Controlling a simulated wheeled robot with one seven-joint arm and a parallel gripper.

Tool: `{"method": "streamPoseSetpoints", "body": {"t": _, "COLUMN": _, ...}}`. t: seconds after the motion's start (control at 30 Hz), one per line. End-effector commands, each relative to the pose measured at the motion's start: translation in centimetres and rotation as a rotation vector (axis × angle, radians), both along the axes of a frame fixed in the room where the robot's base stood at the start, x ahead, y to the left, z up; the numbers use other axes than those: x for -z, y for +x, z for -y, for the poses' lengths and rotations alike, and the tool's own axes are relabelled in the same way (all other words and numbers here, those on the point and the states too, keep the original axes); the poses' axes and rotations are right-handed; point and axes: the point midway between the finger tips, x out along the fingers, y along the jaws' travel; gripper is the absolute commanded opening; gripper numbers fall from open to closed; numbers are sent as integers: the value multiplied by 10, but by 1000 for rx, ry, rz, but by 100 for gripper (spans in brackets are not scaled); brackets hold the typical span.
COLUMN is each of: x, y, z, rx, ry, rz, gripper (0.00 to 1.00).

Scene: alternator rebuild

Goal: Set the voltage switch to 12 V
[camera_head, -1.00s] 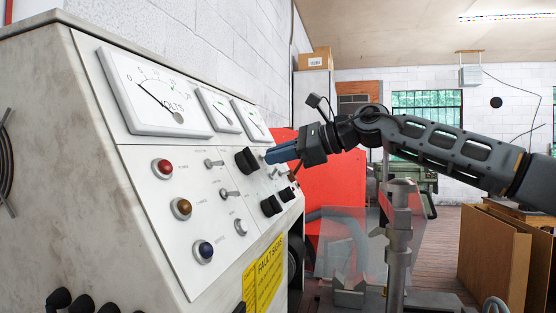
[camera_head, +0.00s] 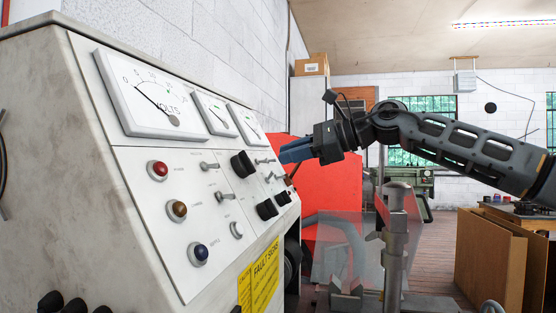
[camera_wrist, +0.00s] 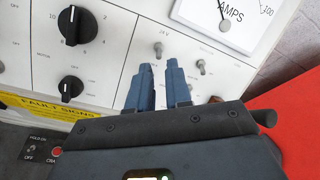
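The toggle switch (camera_wrist: 158,48) with a "24 V" label above it shows in the wrist view, on the white panel beyond my fingertips. Its small metal lever is too small to read its position for sure, and I see no 12 V label. My gripper (camera_wrist: 159,65) has two blue fingers with a narrow empty gap between them. The fingertips are below the switch in that view and seem apart from it. In the head view my gripper (camera_head: 281,154) hovers to the right of the panel face, next to several small toggles.
A second toggle (camera_wrist: 201,66) is right of the labelled switch. A large black knob (camera_wrist: 75,25) and a smaller one (camera_wrist: 70,88) are on the left. The amps meter (camera_wrist: 225,20) is above right. A red surface (camera_head: 335,195) stands behind my gripper.

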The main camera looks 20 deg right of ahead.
Motion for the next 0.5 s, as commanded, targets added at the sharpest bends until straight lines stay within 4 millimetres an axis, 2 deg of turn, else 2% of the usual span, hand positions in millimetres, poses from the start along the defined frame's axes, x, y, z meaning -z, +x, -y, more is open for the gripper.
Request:
{"method": "streamPoseSetpoints", "body": {"t": 0.2, "x": -8, "y": -18, "z": 21, "rx": 0, "ry": 1, "rz": 0, "gripper": 19}}
{"method": "streamPoseSetpoints", "body": {"t": 0.5, "x": -10, "y": -22, "z": 26, "rx": -1, "ry": 0, "rz": -1, "gripper": 19}}
